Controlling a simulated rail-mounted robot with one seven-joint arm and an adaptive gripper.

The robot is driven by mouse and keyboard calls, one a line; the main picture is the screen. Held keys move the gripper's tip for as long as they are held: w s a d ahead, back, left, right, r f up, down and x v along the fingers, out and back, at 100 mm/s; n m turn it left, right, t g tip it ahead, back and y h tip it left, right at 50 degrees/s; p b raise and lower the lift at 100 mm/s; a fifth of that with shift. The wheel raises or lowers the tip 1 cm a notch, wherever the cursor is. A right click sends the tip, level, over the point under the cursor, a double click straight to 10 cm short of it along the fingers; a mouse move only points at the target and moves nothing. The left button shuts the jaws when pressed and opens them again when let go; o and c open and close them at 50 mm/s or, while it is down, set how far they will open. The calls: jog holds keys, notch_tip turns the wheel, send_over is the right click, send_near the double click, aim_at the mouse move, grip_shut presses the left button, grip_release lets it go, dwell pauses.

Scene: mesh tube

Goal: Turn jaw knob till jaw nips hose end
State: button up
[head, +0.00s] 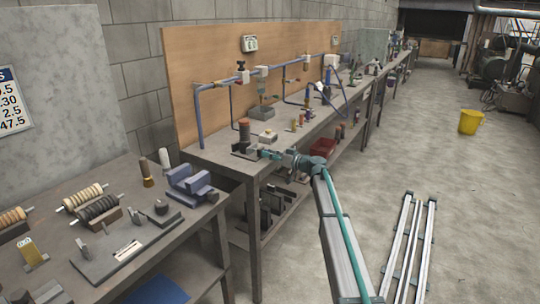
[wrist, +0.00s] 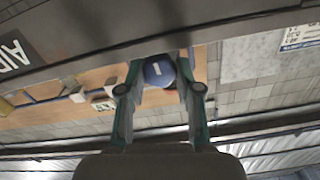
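In the wrist view my gripper (wrist: 160,62) has its two teal fingers on either side of a round blue knob (wrist: 158,71) with a white mark on its face. The knob nearly fills the gap; I cannot tell whether both fingers press on it. In the head view my gripper (head: 268,154) is at the near front corner of the long bench, beside a small dark fixture (head: 242,152). A brownish upright cylinder (head: 244,130) stands at this fixture. The knob is not discernible in the head view. The jaw and hose end cannot be made out clearly in either view.
The long bench carries blue pipework (head: 198,115) before a wooden board (head: 220,75). A small pale box (head: 268,135) stands behind my gripper. A nearer bench (head: 75,265) at left holds springs and a blue vise (head: 190,185). The floor at right is mostly open.

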grip_shut()
jog(key=shift+b, duration=0.3)
jog(key=m+b, duration=0.1)
jog(key=m, duration=0.1)
jog(key=shift+f+m+b, duration=0.1)
jog(key=shift+m+b, duration=0.25)
jog(key=shift+m, duration=0.05)
jog(key=shift+m+b, duration=0.6)
jog(key=shift+m, duration=1.1)
jog(key=o, duration=0.8)
grip_release()
